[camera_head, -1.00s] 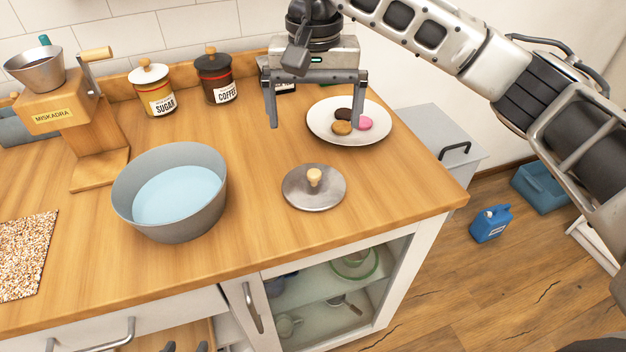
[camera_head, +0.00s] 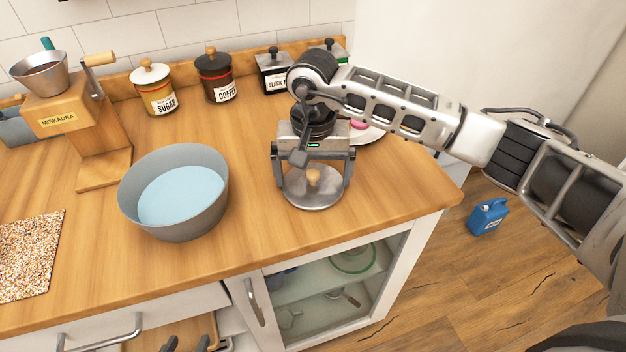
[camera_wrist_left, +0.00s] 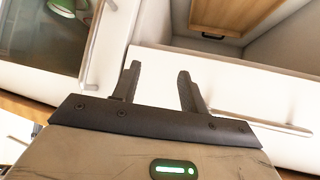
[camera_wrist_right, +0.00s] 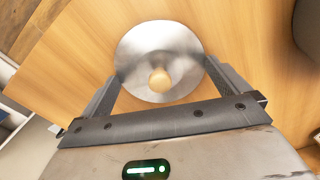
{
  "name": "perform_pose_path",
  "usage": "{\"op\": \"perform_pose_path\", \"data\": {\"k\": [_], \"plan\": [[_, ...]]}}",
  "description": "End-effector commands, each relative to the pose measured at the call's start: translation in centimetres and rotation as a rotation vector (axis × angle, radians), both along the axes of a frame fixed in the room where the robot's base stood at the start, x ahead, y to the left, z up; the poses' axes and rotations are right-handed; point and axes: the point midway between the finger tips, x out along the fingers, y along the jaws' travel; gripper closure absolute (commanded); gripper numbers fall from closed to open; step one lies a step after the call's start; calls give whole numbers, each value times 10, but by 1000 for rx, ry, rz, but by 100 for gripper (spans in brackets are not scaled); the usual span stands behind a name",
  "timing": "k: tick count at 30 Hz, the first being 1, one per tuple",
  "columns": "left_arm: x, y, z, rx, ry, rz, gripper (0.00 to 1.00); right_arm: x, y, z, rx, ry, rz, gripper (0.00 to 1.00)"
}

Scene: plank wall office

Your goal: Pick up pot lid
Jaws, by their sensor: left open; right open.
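The pot lid (camera_head: 318,193) is a round grey metal disc with a small wooden knob (camera_head: 313,176), lying on the wooden counter. My right gripper (camera_head: 314,188) is open above it, its fingers on either side of the knob and apart from it. In the right wrist view the lid (camera_wrist_right: 150,48) lies beyond the open right gripper (camera_wrist_right: 162,74), with the knob (camera_wrist_right: 159,80) between the fingers. My left gripper (camera_head: 187,345) is at the bottom edge of the head view. In the left wrist view it (camera_wrist_left: 157,75) is open and empty before the cabinet front.
A grey pot (camera_head: 215,201) with pale blue contents stands left of the lid. A plate (camera_head: 370,135) is partly hidden behind my right arm. Sugar (camera_head: 157,95) and coffee (camera_head: 217,82) jars stand at the back. The counter's front (camera_head: 250,240) is clear.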

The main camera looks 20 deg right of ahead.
Motion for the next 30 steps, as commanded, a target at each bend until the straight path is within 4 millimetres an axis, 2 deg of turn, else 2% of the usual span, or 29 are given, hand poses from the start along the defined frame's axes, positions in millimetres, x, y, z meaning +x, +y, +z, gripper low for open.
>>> {"op": "perform_pose_path", "data": {"k": [4, 5, 8, 9, 12, 15, 16, 30], "plan": [[3, 0, 1, 0, -6, 0, 57, 0, 0, 0, 0, 0, 0, 0], [3, 0, 2, 1, -7, 1, 57, 0, 0, 0, 0, 0, 0, 3], [4, 1, 2, 0, -10, 1, 57, 0, 0, 0, 0, 1, 0, 31], [4, 1, 3, 0, -10, 1, 57, 0, 0, 0, 0, 1, 0, 36], [4, 1, 3, 1, -12, 0, 57, -1, 0, -1, 0, 3, 1, 70], [4, 1, 3, 2, -12, 0, 57, -1, 0, -3, -1, 6, 0, 97], [4, 1, 3, 2, -12, 0, 57, -1, 0, -3, -2, 6, 0, 100], [-1, 1, -2, 2, -2, -2, 57, -2, -2, -2, -8, 12, -2, 100]]}}
